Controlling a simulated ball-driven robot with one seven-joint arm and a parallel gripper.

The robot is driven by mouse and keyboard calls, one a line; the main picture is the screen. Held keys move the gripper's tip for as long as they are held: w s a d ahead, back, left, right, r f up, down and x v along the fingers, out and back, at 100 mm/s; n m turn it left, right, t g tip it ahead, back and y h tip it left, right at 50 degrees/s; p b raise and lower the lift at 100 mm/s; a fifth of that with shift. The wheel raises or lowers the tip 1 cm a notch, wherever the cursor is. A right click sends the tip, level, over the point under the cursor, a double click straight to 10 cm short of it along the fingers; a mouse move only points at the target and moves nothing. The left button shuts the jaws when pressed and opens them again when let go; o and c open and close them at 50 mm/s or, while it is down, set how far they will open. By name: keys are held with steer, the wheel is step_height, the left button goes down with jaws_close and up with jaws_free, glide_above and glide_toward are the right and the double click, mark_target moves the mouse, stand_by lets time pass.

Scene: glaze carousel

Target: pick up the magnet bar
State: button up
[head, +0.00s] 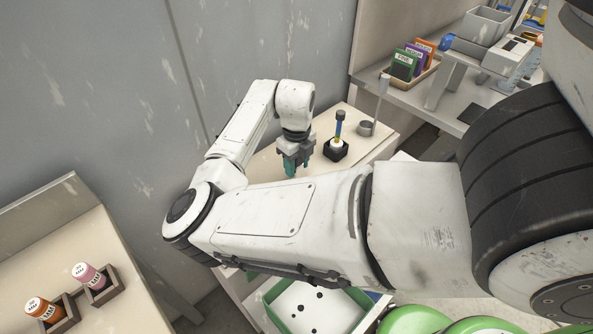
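An upright bar (339,126) with a dark top and blue and yellow bands stands in a black block (335,152) on the small pale table. It looks like the magnet bar, but I see no label on it. My gripper (292,167) points down over the same table, to the left of the black block and apart from the bar. Its teal fingers show close together from this side. I cannot tell how wide the gap between them is, and I see nothing held. My own forearm hides the near part of the table.
A small grey cup (366,128) stands right of the bar, beside a thin pale post (381,98). A green-rimmed tray (272,318) with dark bits lies below my arm. Pink (89,275) and orange (43,308) jars stand at left. A shelf with coloured cards (407,64) is behind right.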

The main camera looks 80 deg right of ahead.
jaws_close()
steer(key=shift+r, duration=0.1)
